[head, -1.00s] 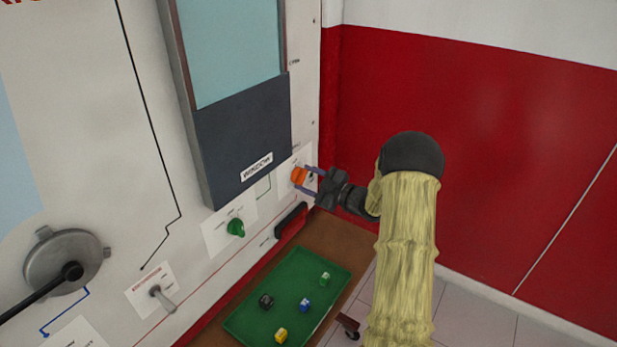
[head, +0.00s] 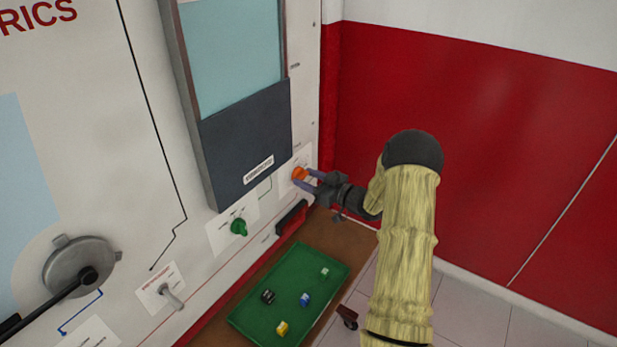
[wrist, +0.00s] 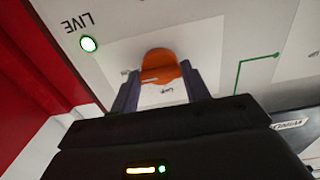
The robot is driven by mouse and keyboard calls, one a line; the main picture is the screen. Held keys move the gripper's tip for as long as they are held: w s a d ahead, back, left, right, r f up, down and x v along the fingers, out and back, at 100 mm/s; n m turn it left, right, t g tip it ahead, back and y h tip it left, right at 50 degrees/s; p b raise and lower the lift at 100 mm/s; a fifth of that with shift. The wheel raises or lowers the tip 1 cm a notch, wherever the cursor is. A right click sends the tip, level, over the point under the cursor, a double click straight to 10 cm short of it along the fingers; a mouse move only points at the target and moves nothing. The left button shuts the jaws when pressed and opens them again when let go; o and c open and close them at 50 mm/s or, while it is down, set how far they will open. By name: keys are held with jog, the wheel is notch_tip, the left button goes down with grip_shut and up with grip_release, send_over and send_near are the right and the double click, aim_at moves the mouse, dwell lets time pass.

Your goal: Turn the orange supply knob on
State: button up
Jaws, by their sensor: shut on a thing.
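The orange supply knob (head: 299,174) is on a white label plate at the right end of the wall panel. It also shows in the wrist view (wrist: 162,64), between my fingertips. My gripper (head: 307,180) reaches it from the right and is shut on it, one finger on each side. In the wrist view, a round lamp (wrist: 89,44) beside the word LIVE glows pale green. The knob's position marks are too small or hidden to read.
A green knob (head: 239,227) and a grey lever (head: 172,296) are on the panel to the left. A dark window unit (head: 246,142) juts out above. A green tray (head: 254,323) with several small blocks lies below. A red wall (head: 470,150) stands at the right.

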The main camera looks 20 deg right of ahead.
jog(key=shift+f, duration=0.15)
jog(key=o, duration=1)
jog(key=b+v, duration=0.2)
jog(key=v, duration=1.5)
jog(key=shift+s+d, duration=0.15)
jog(key=shift+s, duration=0.1)
